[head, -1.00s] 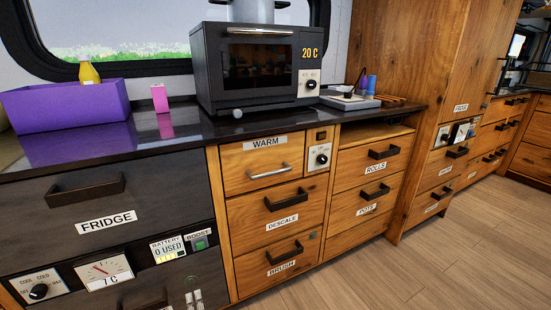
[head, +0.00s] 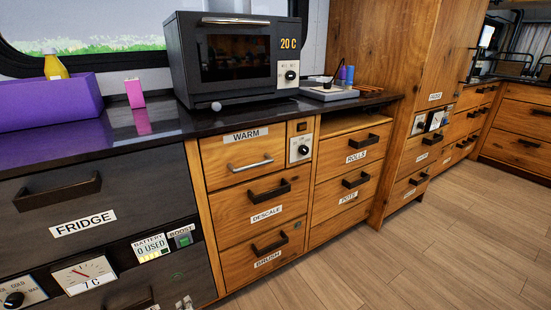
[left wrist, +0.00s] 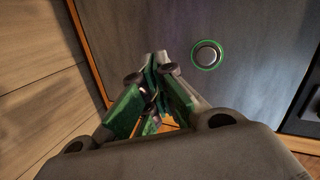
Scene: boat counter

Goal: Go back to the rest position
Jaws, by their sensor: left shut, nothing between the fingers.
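My left gripper shows in the left wrist view (left wrist: 160,68) with its green-sided fingers brought together and nothing between them. It points toward a dark drawer or panel front (left wrist: 245,95) and looks apart from it, though the distance is hard to judge. In the head view only its pale fingertips (head: 184,303) show, at the bottom edge in front of the lower dark drawer. The rest of the left arm is out of the head view. My right gripper is in neither view.
The fridge drawer (head: 70,205) and the wooden drawers (head: 262,200) are shut. The dark counter (head: 160,122) bears a purple bin (head: 45,105), a pink box (head: 134,93) and an oven (head: 235,60). A green-ringed round button (left wrist: 207,55) is near my left gripper. Floor (head: 400,260) is clear at right.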

